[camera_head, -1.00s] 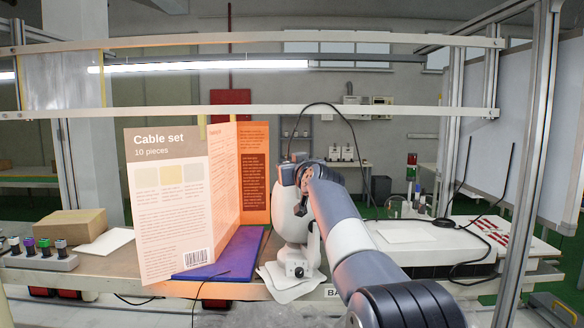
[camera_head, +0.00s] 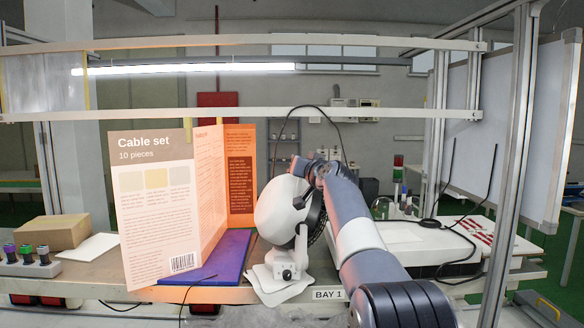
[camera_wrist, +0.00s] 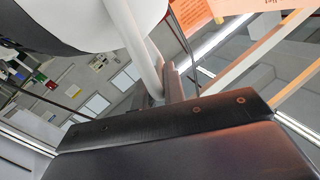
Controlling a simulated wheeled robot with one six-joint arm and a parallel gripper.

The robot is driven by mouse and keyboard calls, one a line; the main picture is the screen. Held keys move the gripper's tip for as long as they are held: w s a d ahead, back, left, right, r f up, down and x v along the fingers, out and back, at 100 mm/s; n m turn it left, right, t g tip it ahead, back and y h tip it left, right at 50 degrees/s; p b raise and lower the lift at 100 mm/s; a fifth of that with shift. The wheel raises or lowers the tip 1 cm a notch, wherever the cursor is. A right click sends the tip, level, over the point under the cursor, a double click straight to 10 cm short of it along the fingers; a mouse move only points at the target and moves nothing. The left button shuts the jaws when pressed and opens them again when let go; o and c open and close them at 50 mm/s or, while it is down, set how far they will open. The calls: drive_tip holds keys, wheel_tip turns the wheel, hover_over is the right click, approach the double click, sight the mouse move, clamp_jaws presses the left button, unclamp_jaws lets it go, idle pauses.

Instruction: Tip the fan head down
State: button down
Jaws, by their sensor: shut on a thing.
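The white fan (camera_head: 281,210) stands on the bench. Its rounded back shell faces left, and its dark grille (camera_head: 317,218) shows as a narrow strip at the right. The head leans to the right above its white stand (camera_head: 287,264). My gripper (camera_head: 306,172) is at the top of the head, shut on its rim. In the wrist view the white shell (camera_wrist: 90,18) fills the upper left, and a pale rim runs down to the fingers of my gripper (camera_wrist: 164,85). The exact grip spot is partly hidden.
A tall Cable set board (camera_head: 155,205) and a purple mat (camera_head: 205,262) are just left of the fan. A white box (camera_head: 425,240) with a black cable lies to the right. Frame rails (camera_head: 300,114) cross behind and above. A cardboard box (camera_head: 55,232) sits far left.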

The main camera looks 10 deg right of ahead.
drive_tip(key=shift+d+m, duration=0.5)
drive_tip(key=shift+d, duration=0.1)
drive_tip(key=c, duration=1.5)
unclamp_jaws()
drive_tip(key=shift+d+f, duration=0.1)
drive_tip(key=s+b, duration=0.2)
drive_tip(key=s, duration=0.1)
drive_tip(key=s+b, duration=0.2)
drive_tip(key=s, duration=0.2)
drive_tip(key=s+d+b, duration=0.1)
drive_tip(key=s+b, duration=0.1)
drive_tip(key=s, duration=0.1)
drive_tip(key=shift+s+d, duration=0.1)
drive_tip(key=shift+s, duration=0.25)
